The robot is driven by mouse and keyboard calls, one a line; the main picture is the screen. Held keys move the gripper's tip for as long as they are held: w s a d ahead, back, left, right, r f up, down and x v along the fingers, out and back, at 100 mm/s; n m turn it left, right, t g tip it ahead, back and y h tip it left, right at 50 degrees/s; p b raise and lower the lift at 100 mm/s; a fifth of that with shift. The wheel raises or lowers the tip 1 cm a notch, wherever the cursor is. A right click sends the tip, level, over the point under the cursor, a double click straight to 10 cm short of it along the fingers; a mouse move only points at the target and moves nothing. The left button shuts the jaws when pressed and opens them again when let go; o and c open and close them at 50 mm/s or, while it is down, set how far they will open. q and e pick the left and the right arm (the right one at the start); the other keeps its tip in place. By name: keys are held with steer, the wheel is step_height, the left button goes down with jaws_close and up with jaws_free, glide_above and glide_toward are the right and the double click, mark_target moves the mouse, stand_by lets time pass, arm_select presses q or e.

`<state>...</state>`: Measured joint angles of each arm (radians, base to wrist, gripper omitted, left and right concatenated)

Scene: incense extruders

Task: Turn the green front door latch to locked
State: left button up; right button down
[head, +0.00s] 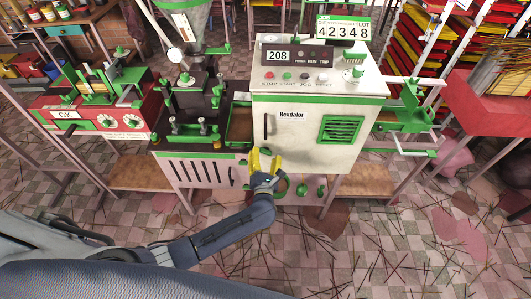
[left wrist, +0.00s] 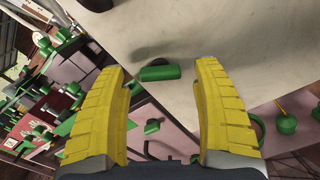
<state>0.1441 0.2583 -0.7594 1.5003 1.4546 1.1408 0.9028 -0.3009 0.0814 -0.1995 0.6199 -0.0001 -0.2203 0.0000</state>
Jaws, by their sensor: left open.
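The white machine's front panel (head: 300,130) faces me in the head view. In the left wrist view, a small green latch (left wrist: 160,73) lies sideways on the pale panel, with a dark shadow beside it. My left gripper (head: 265,158) is at the lower left part of this panel in the head view, where its fingers hide the latch. In the left wrist view its two yellow fingers (left wrist: 162,84) are apart, one on each side of the latch. Nothing is gripped; whether a finger touches the latch is unclear. My right gripper is out of view.
A black handle (head: 266,127) and a green vent (head: 341,130) are on the white front. Green knobs (head: 302,190) hang below it. A dark extruder (head: 190,105) stands left, and a green bracket (head: 405,118) sticks out right.

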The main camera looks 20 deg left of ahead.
arm_select(q)
steer(key=shift+x, duration=0.85)
steer(key=shift+c, duration=0.5)
jaws_close()
